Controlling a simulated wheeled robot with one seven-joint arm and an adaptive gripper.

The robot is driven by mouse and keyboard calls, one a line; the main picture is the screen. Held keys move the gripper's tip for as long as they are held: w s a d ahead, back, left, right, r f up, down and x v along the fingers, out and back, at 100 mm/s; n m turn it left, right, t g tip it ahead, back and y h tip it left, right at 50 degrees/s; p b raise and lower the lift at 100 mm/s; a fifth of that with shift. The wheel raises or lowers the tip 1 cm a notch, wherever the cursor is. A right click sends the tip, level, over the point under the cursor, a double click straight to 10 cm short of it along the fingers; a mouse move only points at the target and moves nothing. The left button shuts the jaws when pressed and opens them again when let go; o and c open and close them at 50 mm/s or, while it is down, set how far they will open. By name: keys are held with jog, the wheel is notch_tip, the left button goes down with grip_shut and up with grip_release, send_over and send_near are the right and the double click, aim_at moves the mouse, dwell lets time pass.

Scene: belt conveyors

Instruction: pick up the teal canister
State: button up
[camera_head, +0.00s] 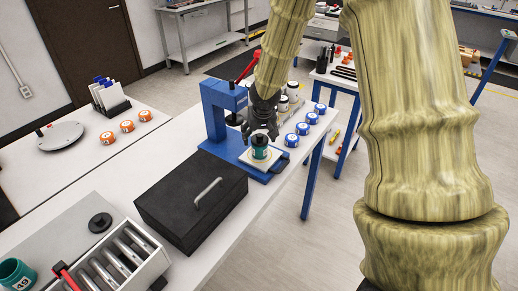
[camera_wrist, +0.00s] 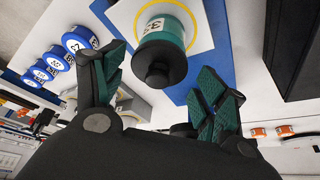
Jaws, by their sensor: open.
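A teal canister (camera_head: 260,153) with a white numbered label and a dark knob on top stands upright on a pale plate on the base of a blue press (camera_head: 214,122). In the wrist view the canister (camera_wrist: 163,40) lies ahead between the fingers, its black knob toward me. My gripper (camera_head: 261,134) is open and empty, just above the canister, with its fingertips at either side of the knob; in the wrist view the gripper (camera_wrist: 162,75) shows gaps on both sides. A second teal canister (camera_head: 14,274), open at the top, is at the lower left.
A black box with a handle (camera_head: 190,195) stands left of the press. Blue-and-white round containers (camera_head: 303,128) line the right table edge. Orange ones (camera_head: 127,126) are on the left table. A tray with metal cylinders (camera_head: 115,262) is in front.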

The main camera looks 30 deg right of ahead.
jog(key=shift+w+d+f, duration=0.1)
jog(key=shift+d+f, duration=0.05)
jog(key=shift+f, duration=0.5)
jog(key=shift+x, duration=2)
jog(key=shift+r, duration=0.1)
jog(key=shift+c, duration=0.3)
jog(key=c, duration=1)
